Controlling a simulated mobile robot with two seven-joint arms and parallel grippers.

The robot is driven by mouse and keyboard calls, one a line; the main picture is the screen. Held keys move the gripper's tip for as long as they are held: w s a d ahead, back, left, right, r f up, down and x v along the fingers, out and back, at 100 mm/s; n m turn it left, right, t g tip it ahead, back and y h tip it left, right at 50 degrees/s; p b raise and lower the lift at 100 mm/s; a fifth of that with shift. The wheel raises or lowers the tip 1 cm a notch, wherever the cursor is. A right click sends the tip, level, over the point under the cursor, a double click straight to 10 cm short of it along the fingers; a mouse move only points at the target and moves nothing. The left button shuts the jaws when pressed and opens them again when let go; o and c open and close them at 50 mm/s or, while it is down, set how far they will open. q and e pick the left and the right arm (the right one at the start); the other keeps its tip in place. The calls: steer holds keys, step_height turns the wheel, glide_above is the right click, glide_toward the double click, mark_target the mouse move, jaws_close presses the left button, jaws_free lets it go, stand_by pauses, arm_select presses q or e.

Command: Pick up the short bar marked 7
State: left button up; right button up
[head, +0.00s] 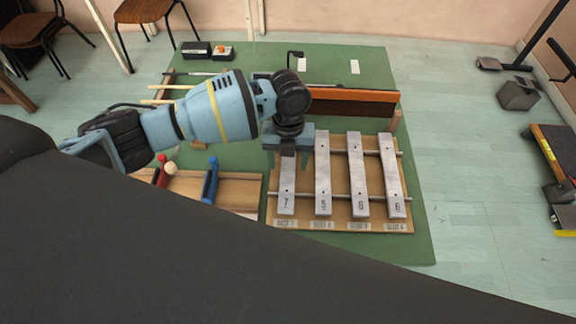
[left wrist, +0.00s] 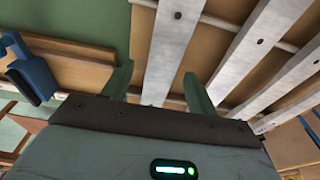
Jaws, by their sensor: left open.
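The bar marked 7 (head: 287,198) is a silver-grey metal bar, leftmost of the bars lying side by side on a wooden frame (head: 340,226). Its number is at the near end, above the slot 1 label. My left gripper (head: 289,158) is open over its far part and hides that part in the head view. In the left wrist view, the gripper's two green fingers (left wrist: 160,85) stand on either side of a bar (left wrist: 172,45), which looks like the leftmost one. I cannot tell how far above it they are. My right gripper is not in view.
Bars marked 5 (head: 322,180), 8 or 0 (head: 357,180) and 6 (head: 392,185) lie to the right, with narrow gaps. A blue-handled tool (head: 210,182) rests on a wooden board to the left. An orange-topped wooden piece (head: 350,96) stands behind. Green mat is clear at right (head: 420,235).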

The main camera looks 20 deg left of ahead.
mark_target(288, 165)
arm_select(q)
steer(key=c, duration=1.2)
steer(key=shift+r, duration=0.15)
steer(key=shift+r, duration=0.55)
step_height(288, 165, up, 2)
steer(key=shift+r, duration=0.25)
steer(key=s+a, duration=0.3)
steer(key=s, duration=0.4)
steer(key=s+a+r, duration=0.1)
steer(key=s+a, duration=0.1)
steer(key=s, duration=0.6)
steer(key=shift+a+p, duration=0.4)
